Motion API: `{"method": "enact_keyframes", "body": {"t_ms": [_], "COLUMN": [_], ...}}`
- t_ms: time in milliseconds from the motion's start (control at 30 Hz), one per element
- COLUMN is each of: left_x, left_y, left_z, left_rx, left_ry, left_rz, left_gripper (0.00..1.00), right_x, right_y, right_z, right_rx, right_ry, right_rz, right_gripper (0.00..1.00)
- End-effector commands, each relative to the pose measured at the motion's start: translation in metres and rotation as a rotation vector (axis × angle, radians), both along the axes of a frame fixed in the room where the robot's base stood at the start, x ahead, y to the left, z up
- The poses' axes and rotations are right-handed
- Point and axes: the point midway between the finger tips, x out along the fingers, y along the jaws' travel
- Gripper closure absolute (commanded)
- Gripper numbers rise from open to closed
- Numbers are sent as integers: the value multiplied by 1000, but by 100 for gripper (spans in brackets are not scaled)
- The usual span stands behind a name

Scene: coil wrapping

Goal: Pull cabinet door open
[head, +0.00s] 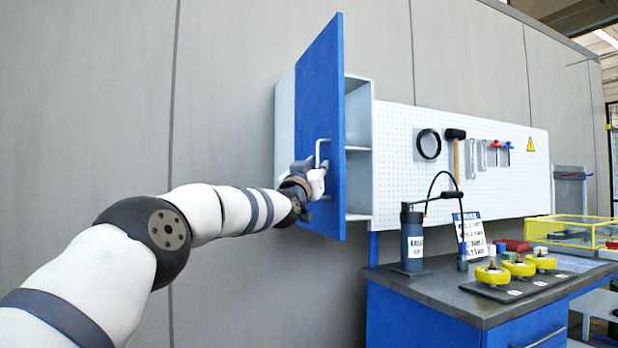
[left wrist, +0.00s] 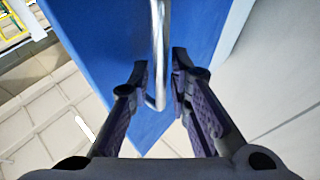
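The blue cabinet door (head: 318,110) stands swung open, jutting out from the wall cabinet so that the shelves behind it show. Its silver bar handle (head: 322,150) is on the door face turned toward my left arm. My left gripper (head: 312,182) is at the lower part of this handle. In the left wrist view, its two dark fingers (left wrist: 161,68) stand one on each side of the handle (left wrist: 158,50), with narrow gaps and no clear grip. The blue door (left wrist: 200,25) lies just beyond the fingertips. My right gripper is not in view.
The white cabinet shelves (head: 358,160) are exposed right of the door. A pegboard (head: 400,130) with tools hangs farther right. Below it, a dark workbench (head: 445,290) carries a dark cylinder device (head: 412,240) and yellow-wheeled parts (head: 519,268). The grey wall left of the door is clear.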

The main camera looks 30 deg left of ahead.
Motion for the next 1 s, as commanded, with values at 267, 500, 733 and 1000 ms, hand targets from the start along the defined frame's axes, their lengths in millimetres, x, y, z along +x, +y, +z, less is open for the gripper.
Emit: {"method": "enact_keyframes", "body": {"t_ms": [267,500,733,1000], "left_x": [-44,-81,-97,-99], "left_y": [-10,-17,-23,-24], "left_z": [-17,-44,-43,-42], "left_rx": [-5,-21,-8,-1], "left_ry": [0,11,2,0], "left_rz": [0,1,1,3], "left_gripper": [82,82,82,82], "right_x": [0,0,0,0], "right_y": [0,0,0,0], "right_z": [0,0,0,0], "right_rx": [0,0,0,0], "right_ry": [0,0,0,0], "right_rz": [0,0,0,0], "right_gripper": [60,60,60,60]}}
